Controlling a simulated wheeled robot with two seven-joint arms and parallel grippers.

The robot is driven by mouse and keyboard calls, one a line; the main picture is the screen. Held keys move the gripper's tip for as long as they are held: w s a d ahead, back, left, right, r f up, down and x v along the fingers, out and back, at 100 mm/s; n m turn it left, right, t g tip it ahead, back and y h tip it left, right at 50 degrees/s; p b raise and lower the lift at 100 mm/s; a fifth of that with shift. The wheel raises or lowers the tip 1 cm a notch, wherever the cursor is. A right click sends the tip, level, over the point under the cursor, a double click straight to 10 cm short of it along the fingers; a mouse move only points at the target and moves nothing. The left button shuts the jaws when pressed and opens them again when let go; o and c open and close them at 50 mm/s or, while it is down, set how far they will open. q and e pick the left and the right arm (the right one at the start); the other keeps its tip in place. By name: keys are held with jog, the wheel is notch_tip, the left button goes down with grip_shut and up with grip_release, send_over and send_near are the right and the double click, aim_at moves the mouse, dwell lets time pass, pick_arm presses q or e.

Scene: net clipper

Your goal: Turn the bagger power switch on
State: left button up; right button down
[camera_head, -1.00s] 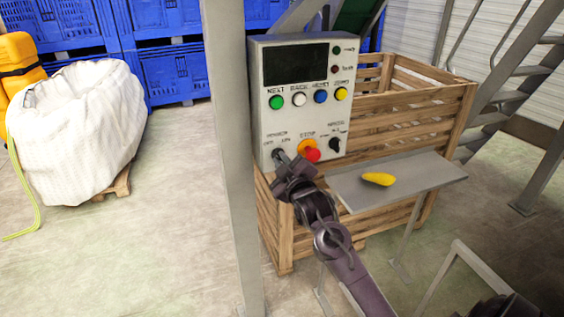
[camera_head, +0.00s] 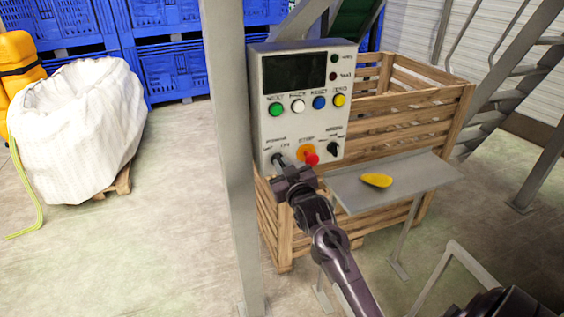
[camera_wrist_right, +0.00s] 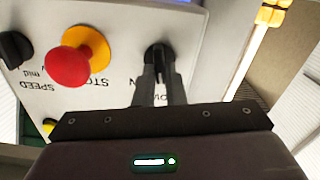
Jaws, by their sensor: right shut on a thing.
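The grey control panel (camera_head: 291,122) has a dark display and a row of coloured buttons. The bagger power switch, a black knob (camera_wrist_right: 157,50) at its lower left, is mostly hidden by my right gripper (camera_head: 281,162) in the head view. In the right wrist view my right gripper (camera_wrist_right: 160,72) has its two fingers closed around the knob, one on each side. The on and off lettering beside it is partly covered, so I cannot read the switch position. My left gripper is not in view.
A red stop button (camera_head: 311,159) on a yellow base sits close beside the gripper, with a black speed knob (camera_head: 334,148) beyond it. A grey post (camera_head: 232,150) stands just left of the panel. A shelf (camera_head: 430,170) holds a yellow object (camera_head: 376,180). A wooden crate (camera_head: 425,118) stands behind.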

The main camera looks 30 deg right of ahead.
jog(key=m+p, duration=0.3)
jog(key=m, duration=0.5)
jog(key=shift+r+m+p, duration=0.15)
jog(key=shift+m+p, duration=0.2)
jog(key=shift+m, duration=0.05)
jog(key=shift+w+a+m+p, duration=0.1)
jog(key=shift+a+m+p, duration=0.1)
jog(key=shift+m, duration=0.35)
jog(key=shift+a+m+p, duration=0.1)
jog(key=shift+m+p, duration=0.1)
jog(key=shift+m, duration=0.35)
jog(key=c, duration=1.5)
grip_release()
jog(key=shift+d, duration=0.1)
